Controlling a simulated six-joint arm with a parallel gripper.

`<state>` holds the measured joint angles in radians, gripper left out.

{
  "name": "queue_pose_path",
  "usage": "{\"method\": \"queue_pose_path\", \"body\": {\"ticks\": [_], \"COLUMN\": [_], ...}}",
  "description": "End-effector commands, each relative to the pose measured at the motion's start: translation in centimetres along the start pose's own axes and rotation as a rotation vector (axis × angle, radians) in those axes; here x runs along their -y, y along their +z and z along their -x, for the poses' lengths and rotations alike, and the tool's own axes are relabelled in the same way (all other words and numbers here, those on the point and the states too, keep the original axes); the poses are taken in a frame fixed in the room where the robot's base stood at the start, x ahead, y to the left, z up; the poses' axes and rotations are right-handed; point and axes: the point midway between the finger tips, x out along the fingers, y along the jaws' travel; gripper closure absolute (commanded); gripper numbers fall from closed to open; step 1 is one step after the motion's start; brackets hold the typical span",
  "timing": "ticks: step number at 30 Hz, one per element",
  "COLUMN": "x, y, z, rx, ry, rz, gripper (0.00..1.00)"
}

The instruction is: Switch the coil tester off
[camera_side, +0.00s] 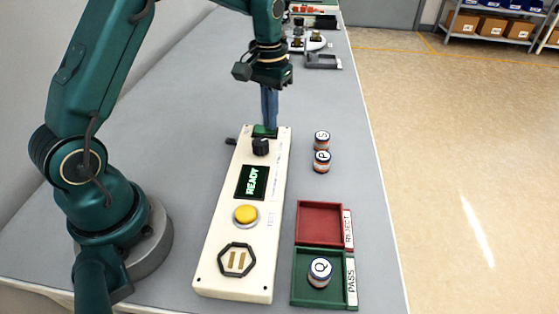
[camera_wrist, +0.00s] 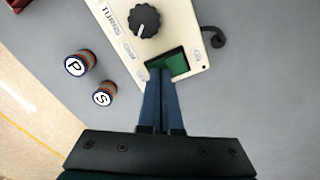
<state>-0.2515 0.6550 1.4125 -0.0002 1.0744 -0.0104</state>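The coil tester (camera_side: 222,210) is a long cream box lying on the grey bench, with its display (camera_side: 252,182) lit and reading READY. A green switch (camera_side: 262,132) sits at its far end; it also shows in a dark recess in the wrist view (camera_wrist: 179,62). My gripper (camera_side: 269,126) points down at the switch, its blue fingers together with nothing between them. In the wrist view the fingertips (camera_wrist: 160,73) overlap the near left part of the switch. I cannot tell whether they touch it. The fingers hide part of the switch.
On the tester are a black knob (camera_side: 261,147), a yellow button (camera_side: 245,214) and a hexagonal cradle (camera_side: 236,261). Coils S (camera_side: 322,140) and P (camera_side: 321,161) stand to the right. Coil Q (camera_side: 319,271) is in the green PASS tray (camera_side: 300,298); the red REJECT tray (camera_side: 322,224) is empty.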

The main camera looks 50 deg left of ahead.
Motion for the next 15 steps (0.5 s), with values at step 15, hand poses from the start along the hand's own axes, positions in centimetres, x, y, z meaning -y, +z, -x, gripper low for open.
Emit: {"method": "queue_pose_path", "body": {"ticks": [15], "x": [0.0], "y": [-0.1], "z": [0.9], "rx": [-0.003], "ry": [0.0], "rz": [0.0], "gripper": [1.0]}}
